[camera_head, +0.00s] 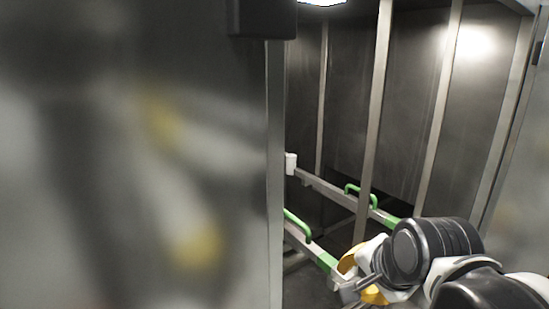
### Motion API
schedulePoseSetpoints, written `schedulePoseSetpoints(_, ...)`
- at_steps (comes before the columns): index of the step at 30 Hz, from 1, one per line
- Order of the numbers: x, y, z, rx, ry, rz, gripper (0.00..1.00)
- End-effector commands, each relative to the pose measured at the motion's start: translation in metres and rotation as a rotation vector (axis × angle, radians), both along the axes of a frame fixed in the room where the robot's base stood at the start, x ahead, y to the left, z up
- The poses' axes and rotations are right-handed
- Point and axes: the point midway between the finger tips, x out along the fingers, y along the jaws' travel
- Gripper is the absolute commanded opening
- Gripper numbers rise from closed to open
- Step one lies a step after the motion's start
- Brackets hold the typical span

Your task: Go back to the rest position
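My arm enters at the lower right of the head view, with dark joints, white links and yellow parts. My gripper (348,284) is at the left end of the visible arm, near the lower middle. It is small and partly hidden by my own arm, so I cannot tell whether its fingers are open or shut. I see nothing held in it. It appears close to the near rail (312,252) with a green handle (297,224), but I cannot tell whether they touch.
A large reflective metal panel (60,200) fills the left, very close, with a blurred reflection. Its edge post (275,180) borders an opening. Inside are metal walls, upright posts (372,120), a second rail (325,188) with a green handle (361,192), and a white cylinder (291,163).

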Motion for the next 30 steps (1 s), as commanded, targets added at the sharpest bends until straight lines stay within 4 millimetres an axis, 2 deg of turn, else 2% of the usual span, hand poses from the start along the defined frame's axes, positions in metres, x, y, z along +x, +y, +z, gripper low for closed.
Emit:
schedulePoseSetpoints(1,-0.015,-0.006,-0.011,-0.091,-0.005,0.101,0.33)
schedulePoseSetpoints(3,-0.032,-0.013,-0.025,-0.221,-0.010,0.248,0.33)
schedulePoseSetpoints(11,-0.082,-0.033,-0.071,-0.608,-0.004,0.707,0.33)
schedulePoseSetpoints(13,-0.081,-0.032,-0.098,-0.618,-0.005,0.720,0.33)
schedulePoseSetpoints(20,-0.080,-0.032,-0.167,-0.615,-0.006,0.718,0.33)
schedulePoseSetpoints(30,-0.080,-0.032,-0.302,-0.614,-0.007,0.716,0.33)
